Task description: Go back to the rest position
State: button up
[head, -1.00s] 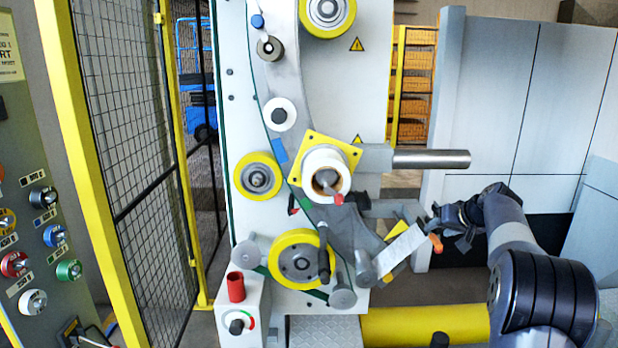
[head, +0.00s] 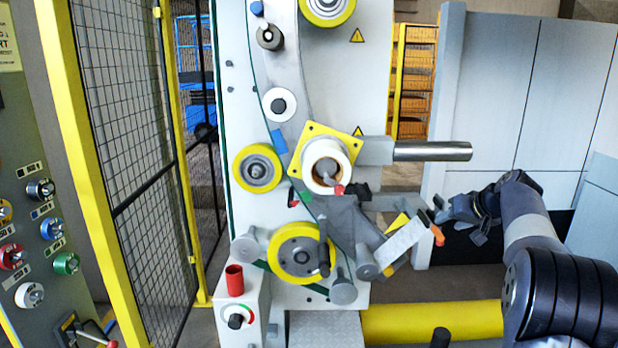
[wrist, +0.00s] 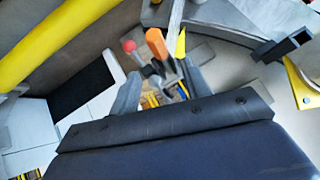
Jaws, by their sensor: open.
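My gripper (head: 456,222) is open in front of the machine's right side in the head view. It points left toward an orange-tipped handle (head: 437,236) at the end of a light grey bar (head: 402,247). In the wrist view my gripper's fingers (wrist: 160,85) are spread, and nothing is clamped between them. The orange handle (wrist: 156,42) appears ahead of the fingers, beside a red ball (wrist: 129,46). My arm reaches in from the lower right in the head view. I cannot tell the exact gap between the fingers and the handle.
The machine panel (head: 375,80) carries yellow rollers (head: 257,168) and a white roll (head: 327,162) on a yellow plate. A steel shaft (head: 432,151) sticks out above my gripper. A yellow beam (head: 432,322) runs below. A mesh fence (head: 120,110) stands left. Grey panels (head: 490,90) stand right.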

aim_at(436, 226)
jog(key=x, duration=0.2)
jog(key=p+x, duration=0.1)
jog(key=x, duration=0.1)
jog(key=shift+w+r, duration=0.2)
jog(key=shift+w, duration=0.1)
notch_tip(436, 226, up, 4)
jog(key=p, duration=0.3)
jog(key=shift+s+f, duration=0.15)
jog(key=a+f+b, duration=0.4)
jog(key=a+b, duration=0.2)
jog(key=shift+a+f, duration=0.4)
